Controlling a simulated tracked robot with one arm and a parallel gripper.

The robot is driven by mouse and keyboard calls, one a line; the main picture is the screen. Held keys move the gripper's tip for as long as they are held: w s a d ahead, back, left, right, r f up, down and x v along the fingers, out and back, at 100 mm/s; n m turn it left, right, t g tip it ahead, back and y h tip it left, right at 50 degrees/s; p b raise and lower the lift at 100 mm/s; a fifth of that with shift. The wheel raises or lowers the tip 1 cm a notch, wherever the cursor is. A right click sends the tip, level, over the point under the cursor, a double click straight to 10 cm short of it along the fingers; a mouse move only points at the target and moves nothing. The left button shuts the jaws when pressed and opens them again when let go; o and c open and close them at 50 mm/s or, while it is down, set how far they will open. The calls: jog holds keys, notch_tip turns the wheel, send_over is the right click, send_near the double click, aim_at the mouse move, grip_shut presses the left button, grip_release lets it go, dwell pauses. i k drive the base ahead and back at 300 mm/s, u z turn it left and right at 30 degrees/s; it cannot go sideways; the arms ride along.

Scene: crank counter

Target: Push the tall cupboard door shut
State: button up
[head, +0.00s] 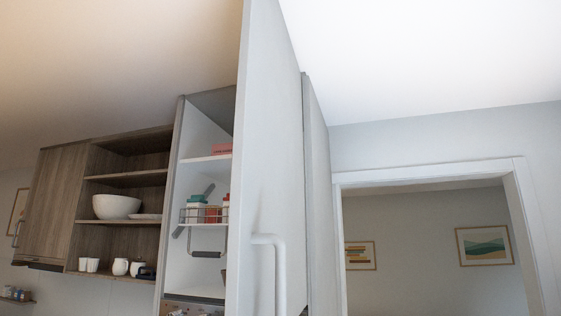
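The tall cupboard door (268,150) is light grey and stands open, swung out toward me and seen at a steep angle. Its white bar handle (278,265) is on the face turned to the right, low in the picture. The tall cupboard (205,255) is open to the left of the door. Its white shelves hold a red box (221,148) and a wire rack (198,215) with several small containers. The door hides the right part of the interior. My gripper is not in the head view, so I cannot see whether it touches the door.
Left of the cupboard are brown wooden shelves (125,222) with a white bowl (117,206) and several cups and jugs, then a closed wooden cabinet (51,205). A white-framed doorway (430,176) is at the right, with two pictures on the wall beyond.

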aim_at(266, 270)
jog(key=i, duration=0.9)
jog(key=z, duration=0.1)
